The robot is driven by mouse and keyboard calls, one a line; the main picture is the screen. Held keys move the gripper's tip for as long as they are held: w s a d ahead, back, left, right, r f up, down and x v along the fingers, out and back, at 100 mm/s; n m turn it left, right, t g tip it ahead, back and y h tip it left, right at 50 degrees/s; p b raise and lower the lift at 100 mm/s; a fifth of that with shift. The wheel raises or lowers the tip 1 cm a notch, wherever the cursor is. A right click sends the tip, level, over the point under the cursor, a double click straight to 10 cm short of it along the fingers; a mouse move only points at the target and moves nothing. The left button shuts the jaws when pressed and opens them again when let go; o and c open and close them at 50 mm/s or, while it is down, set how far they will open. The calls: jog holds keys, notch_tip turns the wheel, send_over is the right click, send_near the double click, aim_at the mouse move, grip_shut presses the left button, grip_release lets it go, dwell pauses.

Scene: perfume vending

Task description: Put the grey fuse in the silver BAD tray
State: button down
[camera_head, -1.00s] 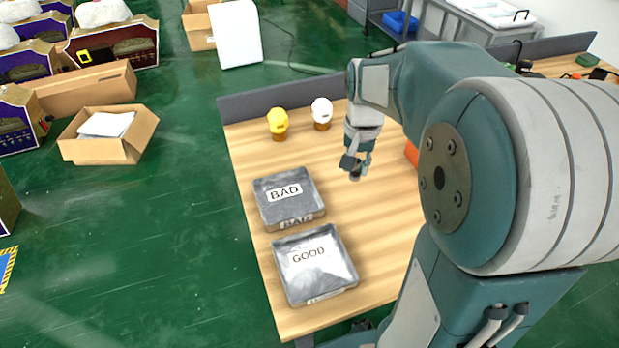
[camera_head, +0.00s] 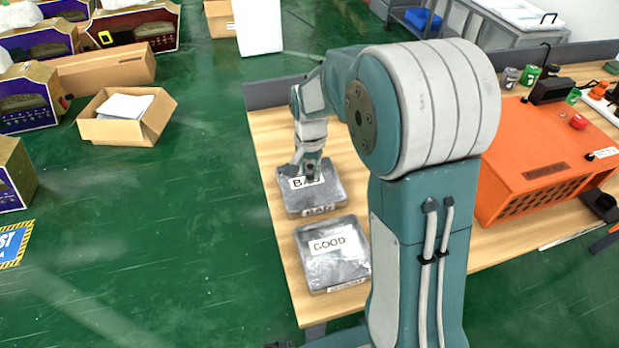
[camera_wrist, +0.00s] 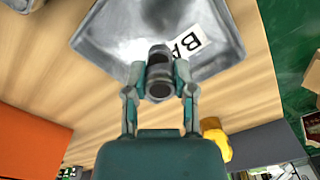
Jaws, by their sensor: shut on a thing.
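The silver BAD tray (camera_head: 330,202) lies on the wooden table, behind the GOOD tray (camera_head: 352,272). My gripper (camera_head: 308,172) is over the BAD tray in the head view. In the wrist view my gripper (camera_wrist: 160,82) is shut on the grey fuse (camera_wrist: 158,60), a short dark grey cylinder seen end-on. The BAD tray (camera_wrist: 105,25) fills the top of that view, and the fuse covers part of its white label. The fuse appears to be held above the tray; the exact height is hard to tell.
An orange machine (camera_head: 540,150) stands on the right of the table, beyond my arm. A yellow object (camera_wrist: 217,138) shows by the table's back panel in the wrist view. A strip of bare wood lies left of the trays.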

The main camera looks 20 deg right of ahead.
aim_at(310, 179)
jog(key=shift+w+a+f, duration=0.1)
jog(key=shift+a+f, duration=0.2)
jog(key=shift+f, duration=0.3)
jog(key=shift+w+a+f, duration=0.1)
jog(key=shift+a+f, duration=0.2)
jog(key=shift+f, duration=0.3)
jog(key=shift+d+f, duration=0.7)
jog(key=shift+f, duration=0.05)
jog(key=shift+d, duration=0.4)
